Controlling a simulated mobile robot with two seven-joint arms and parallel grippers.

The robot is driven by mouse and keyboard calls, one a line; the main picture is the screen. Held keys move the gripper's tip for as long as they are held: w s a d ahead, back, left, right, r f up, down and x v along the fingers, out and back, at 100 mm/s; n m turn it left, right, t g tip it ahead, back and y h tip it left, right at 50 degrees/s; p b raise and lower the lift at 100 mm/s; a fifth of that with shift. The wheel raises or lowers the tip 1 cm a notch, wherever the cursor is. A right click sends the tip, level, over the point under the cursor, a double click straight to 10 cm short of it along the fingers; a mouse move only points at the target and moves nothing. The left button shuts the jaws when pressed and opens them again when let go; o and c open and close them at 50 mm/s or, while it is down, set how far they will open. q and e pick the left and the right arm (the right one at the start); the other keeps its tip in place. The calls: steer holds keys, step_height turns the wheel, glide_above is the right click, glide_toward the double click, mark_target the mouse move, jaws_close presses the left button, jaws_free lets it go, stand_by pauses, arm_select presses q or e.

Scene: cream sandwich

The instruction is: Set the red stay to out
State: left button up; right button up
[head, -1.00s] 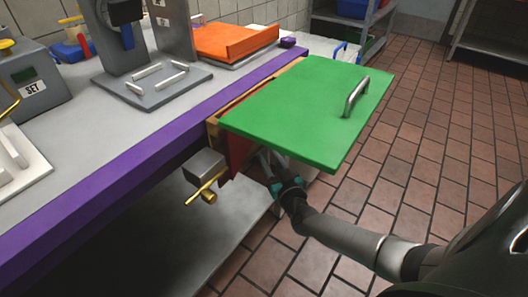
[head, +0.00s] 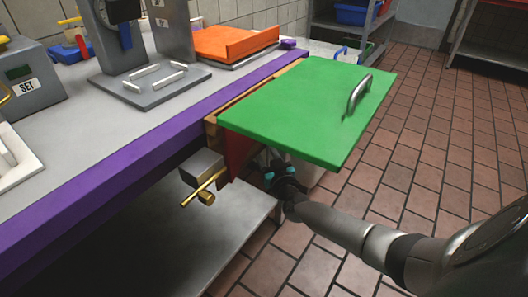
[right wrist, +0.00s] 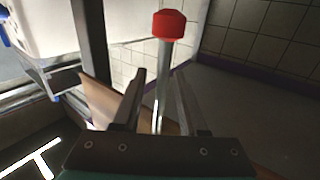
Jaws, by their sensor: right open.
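A metal rod with a red cap (right wrist: 168,24) stands in the right wrist view; I take it to be the red stay. My right gripper (right wrist: 160,95) is open, and the rod shows between its two fingers. I cannot tell if either finger touches it. In the head view my right gripper (head: 267,158) is under the near edge of the green board (head: 300,105), which hides its fingertips and the stay. A red panel (head: 238,150) shows under the board's left side. My left gripper is not in view.
A grey box with a brass lever (head: 205,188) sticks out below the purple-edged counter (head: 120,175), left of my right gripper. A metal handle (head: 357,95) stands on the green board. An orange tray (head: 235,42) lies on the counter. The tiled floor at right is clear.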

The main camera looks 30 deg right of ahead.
jaws_close()
stand_by(1.4)
